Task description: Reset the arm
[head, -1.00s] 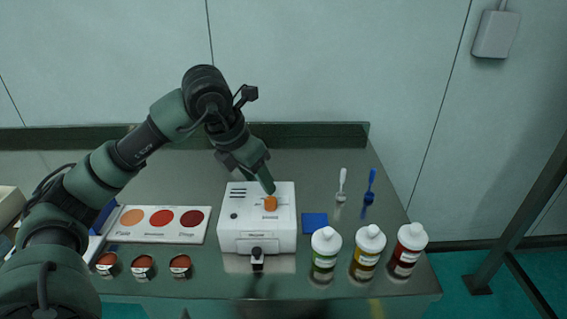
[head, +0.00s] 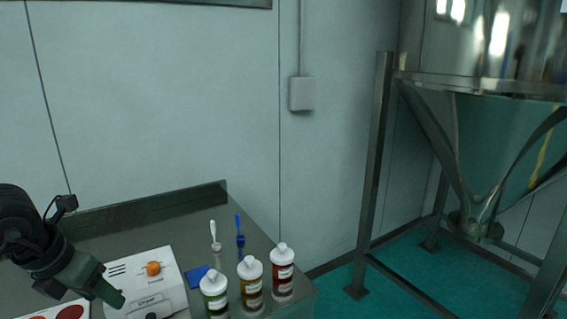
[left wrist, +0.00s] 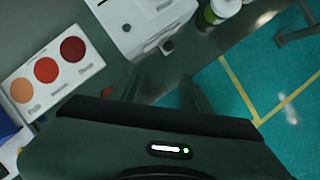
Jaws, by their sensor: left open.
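My left gripper (head: 112,297) is at the lower left of the head view, by the front left part of a white box-shaped device (head: 165,273) with an orange knob (head: 153,268) on top. It is clear of the knob and holds nothing that I can see. In the left wrist view the device (left wrist: 135,22) is at the top, and the gripper body fills the bottom. My right gripper is not in view.
A colour card (left wrist: 46,70) is left. A steel hopper (head: 490,130) stands at right.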

